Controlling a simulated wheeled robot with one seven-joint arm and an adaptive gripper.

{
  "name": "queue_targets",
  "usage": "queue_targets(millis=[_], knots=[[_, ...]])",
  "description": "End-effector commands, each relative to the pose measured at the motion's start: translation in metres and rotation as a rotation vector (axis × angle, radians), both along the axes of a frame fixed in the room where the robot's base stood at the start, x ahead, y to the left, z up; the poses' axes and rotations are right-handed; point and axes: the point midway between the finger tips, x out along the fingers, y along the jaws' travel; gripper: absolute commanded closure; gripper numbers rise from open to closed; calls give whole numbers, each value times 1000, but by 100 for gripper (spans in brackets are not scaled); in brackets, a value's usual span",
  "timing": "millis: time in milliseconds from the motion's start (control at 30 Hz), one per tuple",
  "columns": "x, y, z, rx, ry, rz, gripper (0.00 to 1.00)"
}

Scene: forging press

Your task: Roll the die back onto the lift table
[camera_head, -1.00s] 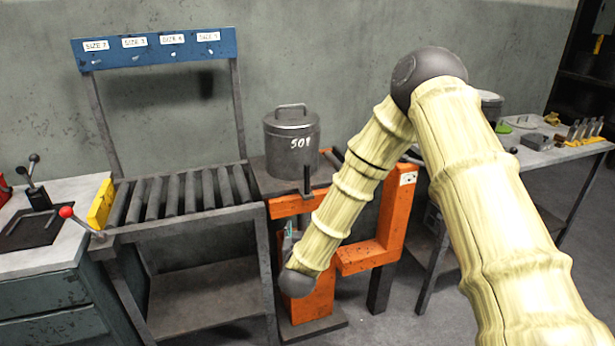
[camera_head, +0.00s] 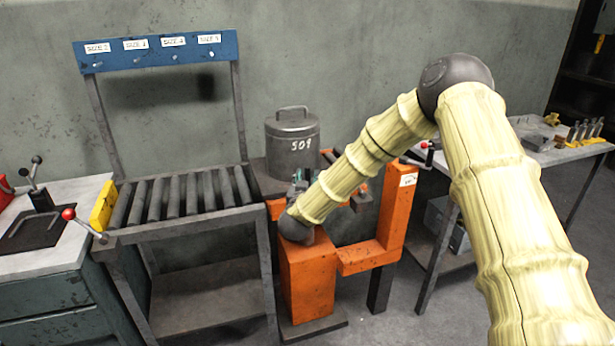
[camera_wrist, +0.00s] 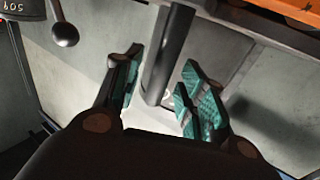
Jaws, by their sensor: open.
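A grey lidded cylinder (camera_head: 292,140) with a top handle and a painted number stands upright on a dark top behind the orange frame (camera_head: 308,280). I cannot tell whether it is the die. A roller table (camera_head: 185,195) with a row of dark rollers stands left of it; the rollers are bare. My gripper (camera_head: 300,185) is mostly hidden behind my wrist, in front of the cylinder. In the wrist view my gripper (camera_wrist: 162,65) is open, its teal-padded fingers on either side of a dark bar (camera_wrist: 168,45). Contact with the bar is unclear.
A yellow block (camera_head: 102,205) and a red-knobbed lever (camera_head: 68,214) are at the roller table's left end. A labelled blue board (camera_head: 155,50) rises behind it. A bench (camera_head: 560,150) with small tools stands right. A dark ball-ended lever (camera_wrist: 65,34) is near my left finger.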

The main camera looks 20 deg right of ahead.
Motion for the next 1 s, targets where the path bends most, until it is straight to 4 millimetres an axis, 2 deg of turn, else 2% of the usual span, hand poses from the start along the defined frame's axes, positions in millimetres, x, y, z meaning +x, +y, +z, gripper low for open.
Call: queue_targets(millis=[200, 500, 533, 733, 767, 1000], knots=[[13, -7, 0, -1, 0, -1, 59], [15, -7, -1, -1, 0, 0, 59], [15, -7, -1, -1, 0, 0, 61], [15, -7, 0, -1, 0, 0, 98], [15, -7, 0, -1, 0, 0, 100], [15, -12, 0, -1, 0, 0, 100]])
